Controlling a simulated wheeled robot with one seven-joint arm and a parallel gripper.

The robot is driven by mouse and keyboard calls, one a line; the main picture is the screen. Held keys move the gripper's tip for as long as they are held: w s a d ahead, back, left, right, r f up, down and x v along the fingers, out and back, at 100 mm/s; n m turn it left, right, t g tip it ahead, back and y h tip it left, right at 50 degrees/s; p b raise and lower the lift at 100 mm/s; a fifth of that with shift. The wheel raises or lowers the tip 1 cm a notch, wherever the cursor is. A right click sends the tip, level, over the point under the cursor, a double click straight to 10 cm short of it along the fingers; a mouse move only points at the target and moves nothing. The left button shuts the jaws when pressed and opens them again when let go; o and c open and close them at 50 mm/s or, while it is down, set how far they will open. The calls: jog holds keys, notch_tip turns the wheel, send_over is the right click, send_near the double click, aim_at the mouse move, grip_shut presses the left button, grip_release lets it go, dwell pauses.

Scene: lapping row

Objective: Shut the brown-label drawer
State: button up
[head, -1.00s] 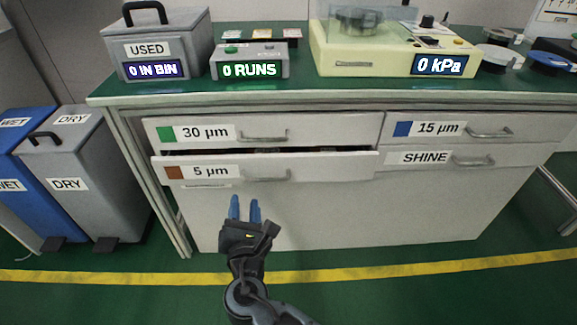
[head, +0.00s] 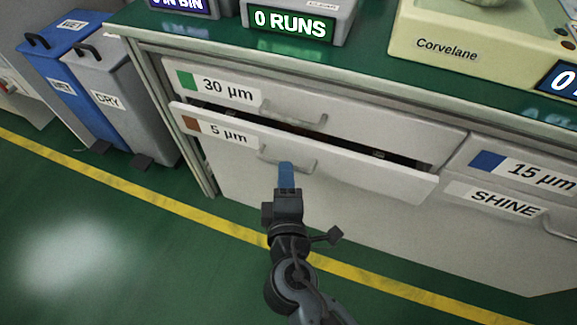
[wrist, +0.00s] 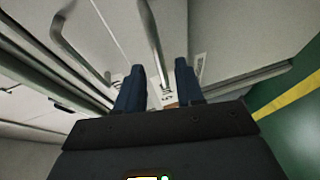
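The brown-label drawer (head: 330,165), marked 5 µm, stands a little open, with a dark gap above its front. Its brown label patch (head: 193,126) is at the left of the front. Its bar handle (head: 300,162) is partly behind my fingers. My gripper (head: 286,166) is in front of that handle. In the wrist view the two blue fingers of my gripper (wrist: 160,78) are apart. A handle bar (wrist: 152,40) runs down toward the gap between them, with part of a label beyond. I cannot tell whether the fingers touch the handle.
The green-label 30 µm drawer (head: 370,125) above looks shut. The blue-label 15 µm (head: 528,163) and SHINE (head: 470,198) drawers are at the right. Blue (head: 70,75) and grey (head: 110,85) bins stand left of the cabinet. Open green floor lies in front.

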jog(key=shift+w+a+f, duration=0.1)
jog(key=shift+w+f, duration=0.05)
jog(key=shift+w, duration=0.6)
jog(key=shift+w+a+f, duration=0.1)
jog(key=shift+w+f, duration=0.05)
jog(key=shift+w, duration=0.6)
grip_shut()
